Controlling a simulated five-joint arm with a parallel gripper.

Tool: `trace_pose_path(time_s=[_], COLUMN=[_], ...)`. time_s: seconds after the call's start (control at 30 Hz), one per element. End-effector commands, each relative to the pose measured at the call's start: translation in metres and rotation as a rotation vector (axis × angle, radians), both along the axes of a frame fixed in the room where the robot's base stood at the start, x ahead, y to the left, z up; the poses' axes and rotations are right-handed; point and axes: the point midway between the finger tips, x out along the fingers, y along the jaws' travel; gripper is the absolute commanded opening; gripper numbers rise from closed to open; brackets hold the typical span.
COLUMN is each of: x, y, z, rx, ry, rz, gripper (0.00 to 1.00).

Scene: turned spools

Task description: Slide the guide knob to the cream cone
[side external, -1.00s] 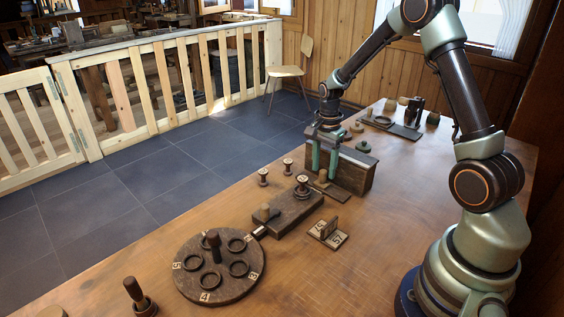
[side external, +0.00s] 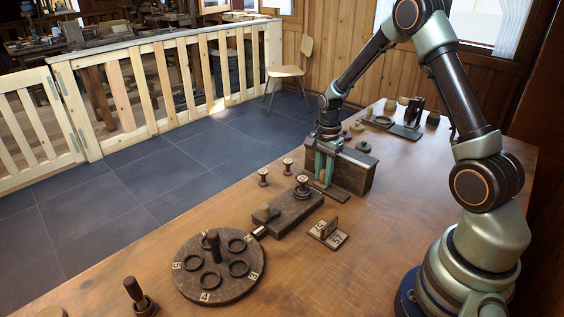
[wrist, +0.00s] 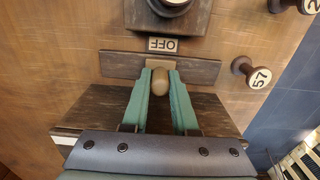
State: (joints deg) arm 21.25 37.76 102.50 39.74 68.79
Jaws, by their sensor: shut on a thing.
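The guide knob (wrist: 160,82) is a rounded tan wooden piece, held between the two green fingertips of my gripper (wrist: 160,78) in the wrist view. My gripper also shows in the side view (side external: 325,166), pointing down at the front of a dark wooden block (side external: 354,177). The same block shows in the wrist view (wrist: 95,107), behind and beside the fingers. A pale patch (wrist: 66,138) shows at the block's left end; I cannot tell what it is. I cannot make out a cream cone in either view.
Spools stand nearby, one marked 57 (wrist: 258,77). A round board with rings (side external: 220,282), a low block with a spool (side external: 287,212) and a number stand (side external: 327,234) are nearer the camera.

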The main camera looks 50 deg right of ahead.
Motion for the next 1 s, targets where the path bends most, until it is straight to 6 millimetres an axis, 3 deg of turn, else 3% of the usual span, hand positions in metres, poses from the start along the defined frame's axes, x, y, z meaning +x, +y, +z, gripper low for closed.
trace_pose_path(time_s=[0.63,1.0], x=[-0.028,-0.033], y=[0.000,0.000], z=[0.001,0.001], rx=[0.000,-0.001], ry=[-0.001,-0.002], rz=[0.000,0.000], gripper=[0.00,0.00])
